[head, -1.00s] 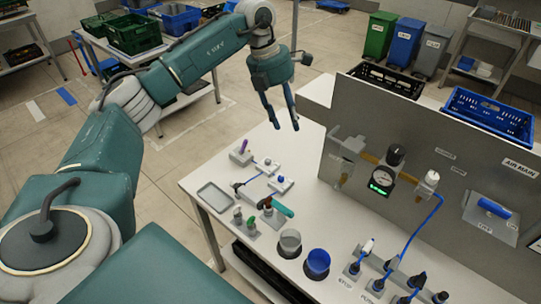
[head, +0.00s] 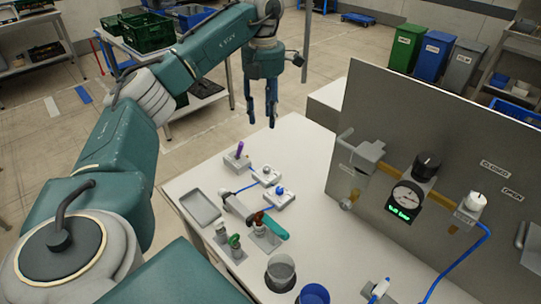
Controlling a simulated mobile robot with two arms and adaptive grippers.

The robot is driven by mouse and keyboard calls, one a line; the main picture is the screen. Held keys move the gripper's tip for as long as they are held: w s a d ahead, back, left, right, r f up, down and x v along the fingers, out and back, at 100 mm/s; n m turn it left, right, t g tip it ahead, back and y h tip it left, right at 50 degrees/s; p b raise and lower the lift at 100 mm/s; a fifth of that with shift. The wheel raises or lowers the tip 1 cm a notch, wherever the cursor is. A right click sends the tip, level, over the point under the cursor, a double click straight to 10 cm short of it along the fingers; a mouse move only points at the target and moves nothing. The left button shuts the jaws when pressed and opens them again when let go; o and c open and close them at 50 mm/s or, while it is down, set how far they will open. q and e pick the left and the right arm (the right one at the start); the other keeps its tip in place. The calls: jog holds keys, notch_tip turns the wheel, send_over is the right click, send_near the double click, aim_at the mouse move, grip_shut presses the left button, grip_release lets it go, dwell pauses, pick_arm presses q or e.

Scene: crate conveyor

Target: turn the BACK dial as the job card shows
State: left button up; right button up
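My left gripper (head: 261,122) hangs fingers-down near the table's far edge, above and behind the small fixtures. Its two dark blue fingers are apart with nothing between them. Below it, a grey block with a purple upright piece (head: 239,151) stands on the white table. Two small pale blocks sit nearby, one with a white top (head: 267,174) and one with a blue top (head: 279,192). A black knob (head: 427,161) above a round gauge and a white knob (head: 475,201) are on the grey panel. I cannot tell which is the BACK dial. No job card is readable. My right gripper is out of view.
A grey tray (head: 200,206) lies at the table's left edge. A teal-handled tool (head: 271,226), a clear cup (head: 280,270) and a blue cup (head: 313,294) stand nearer. The upright grey panel (head: 377,106) bounds the right side. A blue hose (head: 464,262) runs from it.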

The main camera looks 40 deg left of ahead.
pick_arm(q)
jog(key=b, duration=0.6)
send_over(267, 168)
notch_tip(267, 168, down, 8)
notch_tip(267, 168, down, 12)
jog(key=shift+r, duration=0.1)
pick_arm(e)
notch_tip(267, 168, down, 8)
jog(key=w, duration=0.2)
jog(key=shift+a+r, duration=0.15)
pick_arm(q)
grip_shut()
